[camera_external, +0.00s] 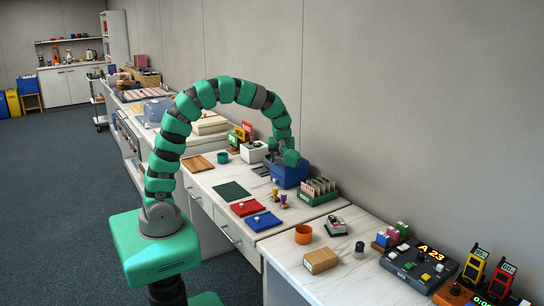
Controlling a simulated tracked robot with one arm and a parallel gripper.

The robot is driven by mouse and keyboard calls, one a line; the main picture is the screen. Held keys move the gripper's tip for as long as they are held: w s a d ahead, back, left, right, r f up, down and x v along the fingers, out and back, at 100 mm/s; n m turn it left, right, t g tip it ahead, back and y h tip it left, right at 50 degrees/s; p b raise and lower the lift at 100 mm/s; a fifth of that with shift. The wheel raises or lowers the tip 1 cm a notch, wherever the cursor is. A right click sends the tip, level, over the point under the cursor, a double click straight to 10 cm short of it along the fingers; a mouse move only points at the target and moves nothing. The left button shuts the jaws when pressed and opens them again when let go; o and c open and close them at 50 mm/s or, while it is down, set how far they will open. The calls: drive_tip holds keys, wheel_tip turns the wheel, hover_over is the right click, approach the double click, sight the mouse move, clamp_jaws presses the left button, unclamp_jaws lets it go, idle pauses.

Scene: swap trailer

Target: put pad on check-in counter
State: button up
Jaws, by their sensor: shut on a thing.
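My gripper (288,158) points down at the mouth of a blue bin (288,177) on the middle white marble-topped counter (213,178), near the wall. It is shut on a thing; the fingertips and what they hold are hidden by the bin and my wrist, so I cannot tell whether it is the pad. Flat dark green (231,190), red (247,208) and blue (262,221) pieces lie in a row left of the bin; each could pass for a pad. No label shows which counter is the check-in counter.
A green card tray (318,192) stands close right of the bin. The front counter (325,285) holds an orange ring-shaped cup (303,234), a tan box (320,260) and a dark display console (419,264). A white box (253,152) stands left of the bin.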

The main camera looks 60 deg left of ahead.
drive_tip(key=w+d+m, duration=0.1)
drive_tip(key=d, duration=0.4)
drive_tip(key=w+d+m+p, duration=0.1)
drive_tip(key=w+d, duration=0.1)
drive_tip(key=d, duration=0.3)
drive_tip(key=w+d+t, duration=0.1)
drive_tip(key=w+d, duration=0.1)
drive_tip(key=d, duration=0.4)
drive_tip(key=shift+r+m+h+p, duration=0.2)
drive_tip(key=shift+m+h+p, duration=0.2)
drive_tip(key=s+d+f+m+p, duration=0.1)
drive_tip(key=s+d+m, duration=0.1)
drive_tip(key=d, duration=1)
drive_tip(key=s+d+f+m+h+p, duration=0.1)
drive_tip(key=s+d+m, duration=0.1)
drive_tip(key=d, duration=1)
drive_tip(key=s+d+f+m+t+h+p, duration=0.1)
drive_tip(key=s+d, duration=0.3)
drive_tip(key=d, duration=0.8)
drive_tip(key=shift+s+d+m+p, duration=0.35)
drive_tip(key=shift+m+p, duration=0.15)
drive_tip(key=shift+m, duration=0.3)
drive_tip(key=m+h+p, duration=0.1)
drive_tip(key=m, duration=0.1)
hover_over(365, 281)
drive_tip(key=s, duration=0.2)
drive_tip(key=f, duration=0.1)
drive_tip(key=shift+w+f, duration=0.15)
drive_tip(key=shift+w, duration=0.1)
